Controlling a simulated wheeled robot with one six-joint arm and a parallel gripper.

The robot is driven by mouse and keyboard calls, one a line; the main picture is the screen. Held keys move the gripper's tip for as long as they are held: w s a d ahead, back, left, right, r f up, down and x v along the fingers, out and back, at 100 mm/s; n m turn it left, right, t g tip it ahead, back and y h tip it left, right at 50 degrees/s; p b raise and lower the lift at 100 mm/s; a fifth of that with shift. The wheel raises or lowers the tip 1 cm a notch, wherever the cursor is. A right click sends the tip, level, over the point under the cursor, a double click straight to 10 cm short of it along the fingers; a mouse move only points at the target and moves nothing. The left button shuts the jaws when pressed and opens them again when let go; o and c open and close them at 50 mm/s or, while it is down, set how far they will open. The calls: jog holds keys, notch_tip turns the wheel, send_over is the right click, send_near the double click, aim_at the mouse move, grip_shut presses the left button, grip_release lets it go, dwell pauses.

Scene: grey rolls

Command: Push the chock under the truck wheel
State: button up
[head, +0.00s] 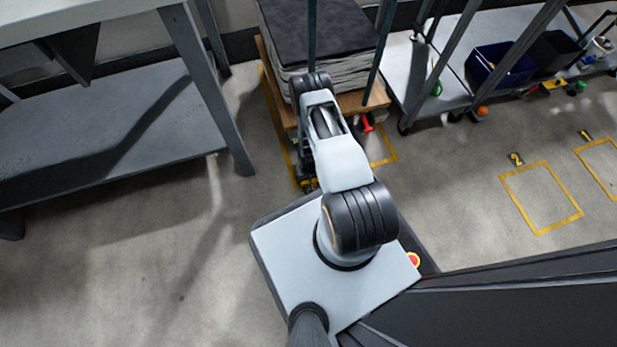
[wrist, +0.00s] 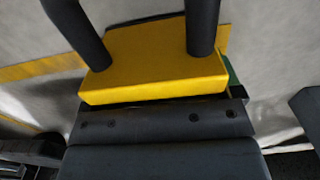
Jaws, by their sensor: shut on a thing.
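A yellow block, the chock (wrist: 155,65), fills the middle of the wrist view. The two dark fingers of my gripper (wrist: 150,52) stand at its left and right, and the gripper is shut on it. In the head view my arm hides most of the gripper, and the chock cannot be made out clearly. A trolley at the upper right of the head view has a dark caster wheel (head: 404,125). I cannot tell whether this is the truck wheel. The chock's contact with any wheel is not visible.
A wooden pallet (head: 376,98) with stacked grey sheets stands beyond my arm. A grey workbench (head: 110,130) is at the left. Blue and black bins (head: 495,65) sit on the trolley. Yellow floor squares (head: 540,197) are at the right. Floor at the lower left is clear.

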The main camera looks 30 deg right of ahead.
jog(key=shift+f, duration=0.3)
jog(key=o, duration=1)
notch_tip(320, 180, up, 14)
jog(key=p, duration=0.6)
jog(key=shift+p, duration=0.35)
